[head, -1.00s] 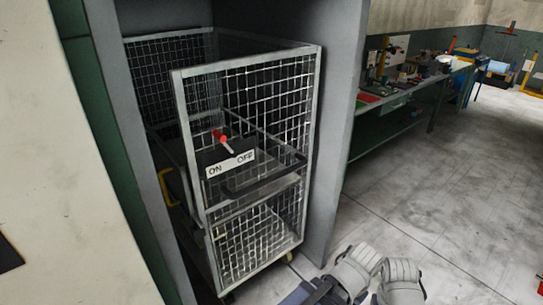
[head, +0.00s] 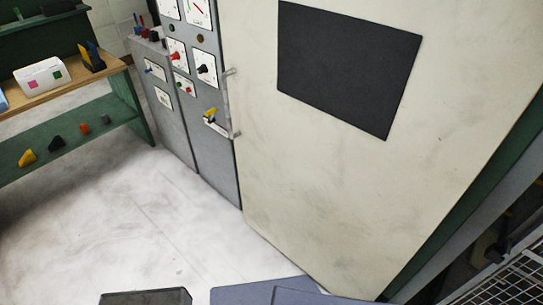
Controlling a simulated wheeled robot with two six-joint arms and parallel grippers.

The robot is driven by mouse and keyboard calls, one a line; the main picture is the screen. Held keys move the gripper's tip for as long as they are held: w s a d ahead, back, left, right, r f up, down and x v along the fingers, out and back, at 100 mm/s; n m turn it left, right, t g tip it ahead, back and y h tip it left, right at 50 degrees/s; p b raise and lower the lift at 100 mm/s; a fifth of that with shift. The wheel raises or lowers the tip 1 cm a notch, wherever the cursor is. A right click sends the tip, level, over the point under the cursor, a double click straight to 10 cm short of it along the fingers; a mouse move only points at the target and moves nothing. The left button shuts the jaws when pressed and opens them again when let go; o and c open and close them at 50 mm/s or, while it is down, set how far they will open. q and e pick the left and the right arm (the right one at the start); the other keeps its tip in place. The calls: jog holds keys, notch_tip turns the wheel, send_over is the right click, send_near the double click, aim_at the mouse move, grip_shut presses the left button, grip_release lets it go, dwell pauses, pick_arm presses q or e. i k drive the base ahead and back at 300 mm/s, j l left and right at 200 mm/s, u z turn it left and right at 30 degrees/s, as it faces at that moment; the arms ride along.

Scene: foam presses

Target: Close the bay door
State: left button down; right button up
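The bay door (head: 330,190) is a large cream panel with a dark rectangular patch (head: 348,68) on it. It stands swung open, filling the middle and right of the head view. A pale vertical bar handle (head: 230,105) is at its left edge. The green-and-grey bay frame (head: 455,215) runs along the door's right side. A corner of the wire mesh cart (head: 515,280) shows beyond it at the lower right. Neither of my grippers is in view.
A grey control cabinet (head: 205,140) with dials and knobs stands just behind the door's left edge. A green workbench (head: 70,140) with a wooden top is at the left. The floor (head: 120,220) in front of the cabinet is clear.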

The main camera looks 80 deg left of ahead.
aim_at(356, 128)
jog(key=u, duration=2.4)
jog(key=i+j+z, duration=0.35)
jog(key=i+j, duration=0.15)
